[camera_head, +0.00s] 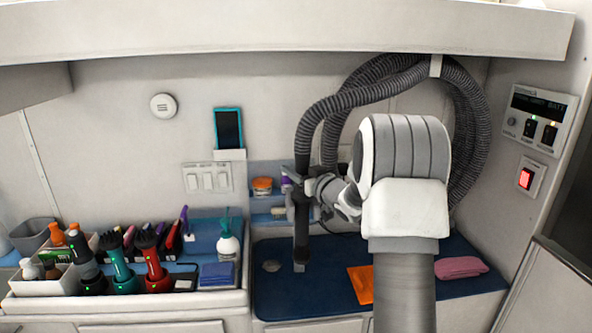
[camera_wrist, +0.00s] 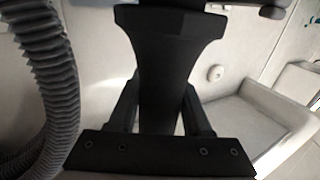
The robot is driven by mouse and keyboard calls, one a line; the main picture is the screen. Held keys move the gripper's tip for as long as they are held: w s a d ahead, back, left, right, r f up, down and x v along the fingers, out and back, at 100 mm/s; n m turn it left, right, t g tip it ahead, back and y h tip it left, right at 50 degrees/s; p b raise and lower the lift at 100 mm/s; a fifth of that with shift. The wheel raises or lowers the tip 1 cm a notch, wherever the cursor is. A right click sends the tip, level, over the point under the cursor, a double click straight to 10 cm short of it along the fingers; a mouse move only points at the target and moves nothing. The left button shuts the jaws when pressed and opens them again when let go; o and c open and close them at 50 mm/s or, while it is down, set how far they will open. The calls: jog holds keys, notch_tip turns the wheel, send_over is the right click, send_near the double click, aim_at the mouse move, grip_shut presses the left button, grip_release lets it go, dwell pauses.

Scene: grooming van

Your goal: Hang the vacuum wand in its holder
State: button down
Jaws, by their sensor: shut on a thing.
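The vacuum wand (camera_head: 301,235) is a dark upright tube with a grey ribbed hose (camera_head: 345,98) running from its top. My gripper (camera_head: 303,187) is shut on the wand's upper part, and the wand hangs in front of the back wall over the blue mat. I cannot tell whether its lower end touches the mat. In the wrist view the black wand (camera_wrist: 165,60) fills the middle, between the fingers of my gripper (camera_wrist: 160,108), with the hose (camera_wrist: 45,90) at left. I cannot make out the wand's holder; my arm hides part of the wall.
The blue counter mat (camera_head: 330,262) bears an orange cloth (camera_head: 361,284) and a pink towel (camera_head: 461,267). A small shelf (camera_head: 265,217) stands behind the wand. A clip (camera_head: 436,66) holds the hose under the overhead cabinet.

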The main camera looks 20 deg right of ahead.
jog(key=shift+f, duration=0.1)
jog(key=shift+c, duration=2.2)
grip_release()
jog(key=o, duration=0.4)
jog(key=shift+f, duration=0.15)
jog(key=shift+o, duration=0.2)
jog(key=shift+s, duration=0.15)
jog(key=s+d+b, duration=0.1)
jog(key=s, duration=0.8)
jog(key=shift+s+d, duration=0.3)
jog(key=shift+d, duration=0.05)
